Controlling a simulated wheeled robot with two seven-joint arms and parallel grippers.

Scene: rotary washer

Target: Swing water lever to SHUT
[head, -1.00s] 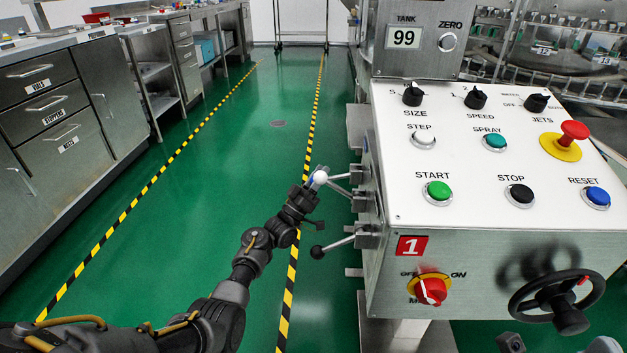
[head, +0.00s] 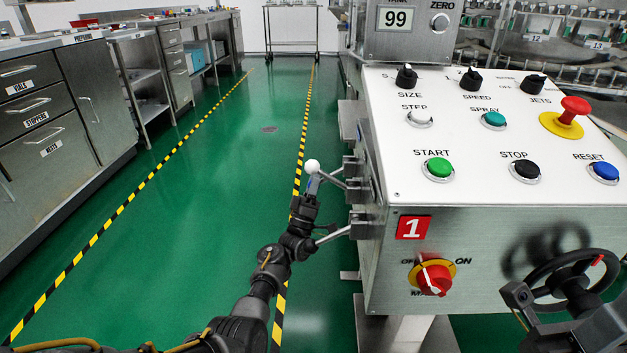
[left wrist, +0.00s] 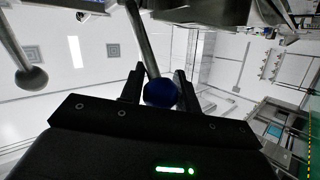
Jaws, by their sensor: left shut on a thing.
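Levers stick out from the left side of the control box. In the head view my left gripper (head: 310,190) is at a lever with a blue knob. The left wrist view shows that blue knob (left wrist: 160,93) between my two fingers, shut on it, with its metal rod running up. A white knob (head: 312,165) shows just beyond the gripper. A lower lever's rod (head: 335,235) shows, but my arm hides its end. No WATER or SHUT label is readable. My right gripper (head: 517,296) is at the lower right by the handwheel; its finger opening is unclear.
The white control panel (head: 470,135) has buttons, knobs and a red emergency stop (head: 572,110). A red rotary switch (head: 434,277) and a black handwheel (head: 575,283) are on its front. Steel cabinets (head: 40,120) line the left. The green floor between is clear.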

